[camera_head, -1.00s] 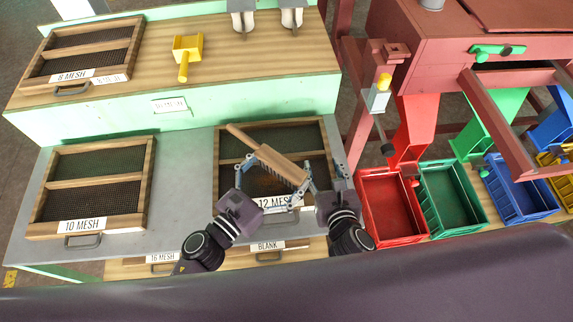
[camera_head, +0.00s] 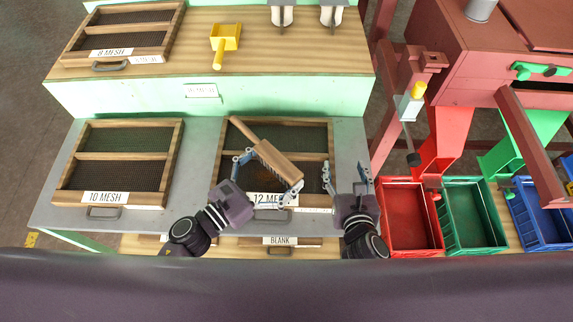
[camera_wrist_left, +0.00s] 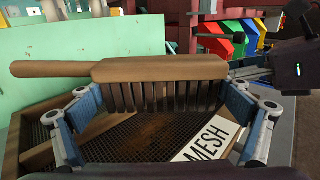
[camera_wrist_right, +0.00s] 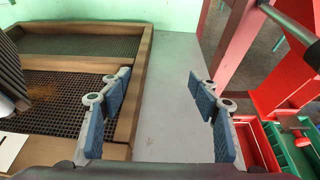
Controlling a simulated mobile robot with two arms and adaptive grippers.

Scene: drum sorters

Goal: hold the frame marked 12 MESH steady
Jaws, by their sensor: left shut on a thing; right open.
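The 12 MESH frame (camera_head: 331,140) is a wooden frame with dark mesh and a crossbar, lying on the grey bench; its label (camera_head: 266,199) is at the front. A rusty brown patch (camera_wrist_left: 155,131) shows on its mesh. My left gripper (camera_head: 264,178) is shut on a wooden brush (camera_head: 277,160) with dark bristles, held over the front mesh; the brush also shows in the left wrist view (camera_wrist_left: 160,69). My right gripper (camera_head: 346,178) is open at the frame's right side. In the right wrist view (camera_wrist_right: 162,95), its left finger is over or beside the right rail; contact is unclear.
The 10 MESH frame (camera_head: 178,150) lies to the left. The 8 MESH frame (camera_head: 175,32) and a yellow scoop (camera_head: 225,38) are on the raised shelf. Red (camera_head: 408,250) and green (camera_head: 475,248) bins stand right. Bare bench (camera_head: 200,165) lies between the frames.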

